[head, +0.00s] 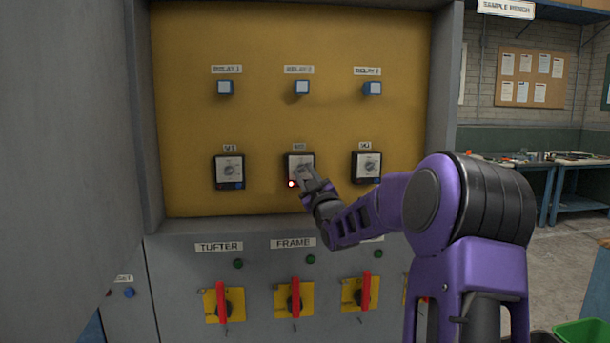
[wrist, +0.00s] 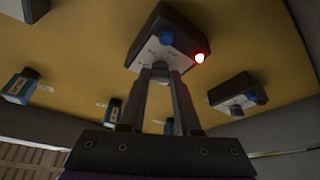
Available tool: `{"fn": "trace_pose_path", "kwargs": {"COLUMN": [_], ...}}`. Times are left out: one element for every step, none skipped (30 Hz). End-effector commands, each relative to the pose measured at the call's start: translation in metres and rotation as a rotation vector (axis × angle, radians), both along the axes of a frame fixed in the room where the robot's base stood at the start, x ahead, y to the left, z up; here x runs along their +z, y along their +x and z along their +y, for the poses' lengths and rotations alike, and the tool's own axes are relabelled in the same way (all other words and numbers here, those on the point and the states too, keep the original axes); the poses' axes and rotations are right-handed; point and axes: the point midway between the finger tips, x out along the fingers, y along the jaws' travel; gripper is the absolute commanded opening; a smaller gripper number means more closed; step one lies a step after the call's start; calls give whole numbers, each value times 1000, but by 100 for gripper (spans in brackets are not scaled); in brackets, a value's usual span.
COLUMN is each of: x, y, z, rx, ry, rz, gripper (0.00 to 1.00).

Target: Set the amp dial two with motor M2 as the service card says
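The M2 amp dial unit (head: 298,162) is a dark box with a pale face, in the middle of the lower row on the yellow panel. In the wrist view the M2 unit (wrist: 165,42) shows a blue button and a lit red lamp. My gripper (head: 305,172) is at its face, and the tips hide most of the dial and its scale. In the wrist view the two fingers of my gripper (wrist: 161,74) stand on either side of the small grey knob, with no clear gap. The pointer setting cannot be read. No service card is legible.
Similar units M1 (head: 229,171) and M3 (head: 366,166) flank it. Three relay buttons (head: 302,88) sit above. Red-handled switches (head: 295,298) are below. A grey cabinet door (head: 70,150) stands at left. A pinboard (head: 531,78) with papers hangs at the back right.

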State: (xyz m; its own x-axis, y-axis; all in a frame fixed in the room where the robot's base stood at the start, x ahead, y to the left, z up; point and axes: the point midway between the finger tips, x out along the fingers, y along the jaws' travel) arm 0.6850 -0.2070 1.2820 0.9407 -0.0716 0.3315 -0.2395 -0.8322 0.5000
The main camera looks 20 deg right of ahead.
Motion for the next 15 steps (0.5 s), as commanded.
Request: {"fn": "trace_pose_path", "kwargs": {"x": [0, 0, 0, 0, 0, 0, 0, 0, 0, 0, -1, -1, -1, -2, -2], "y": [0, 0, 0, 0, 0, 0, 0, 0, 0, 0, 0, 0, 0, 0, 0], "z": [0, 0, 0, 0, 0, 0, 0, 0, 0, 0, 0, 0, 0, 0, 1], "rx": [0, 0, 0, 0, 0, 0, 0, 0, 0, 0, 1, 0, 0, 0, 0], "ry": [0, 0, 0, 0, 0, 0, 0, 0, 0, 1, 2, 5, 8, 12, 20], "rz": [0, 0, 0, 0, 0, 0, 0, 0, 0, 0, 0, -1, -2, -4, -6], "gripper": [16, 11, 4, 0, 0, 0, 0, 0, 0, 0, 0, 0, 0, 0, 0]}}
